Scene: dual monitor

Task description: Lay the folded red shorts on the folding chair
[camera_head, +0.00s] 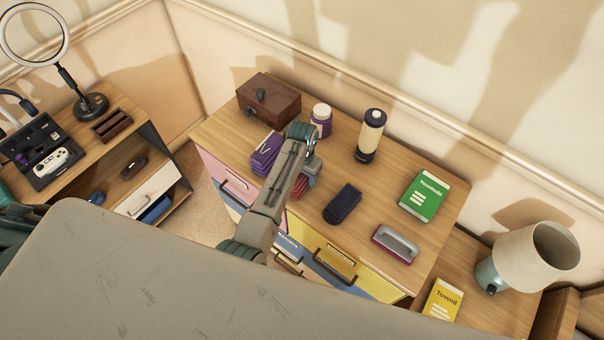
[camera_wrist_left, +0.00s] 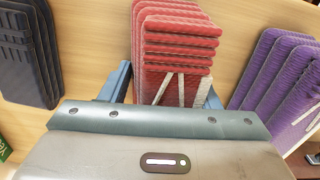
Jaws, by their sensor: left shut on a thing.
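The folded red shorts (camera_wrist_left: 180,42) are a ribbed red stack at the top middle of the left wrist view. In the head view only a small part of the red shorts (camera_head: 299,188) shows, beside my left gripper (camera_head: 308,176), on or just over the dresser top; I cannot tell whether they touch it. My left gripper's blue-grey fingers (camera_wrist_left: 165,90) stand on both sides of the stack, shut on it. My arm hides much of the shorts in the head view. The folding chair is not seen in either view. My right gripper is not in view.
The wooden dresser (camera_head: 222,125) also bears folded purple cloth (camera_head: 266,152), a dark folded cloth (camera_head: 343,203), a brown box (camera_head: 268,100), a purple jar (camera_head: 320,121), a cream bottle (camera_head: 371,135), a green book (camera_head: 424,196) and a grey-handled item (camera_head: 395,243). A lamp (camera_head: 535,255) stands right.

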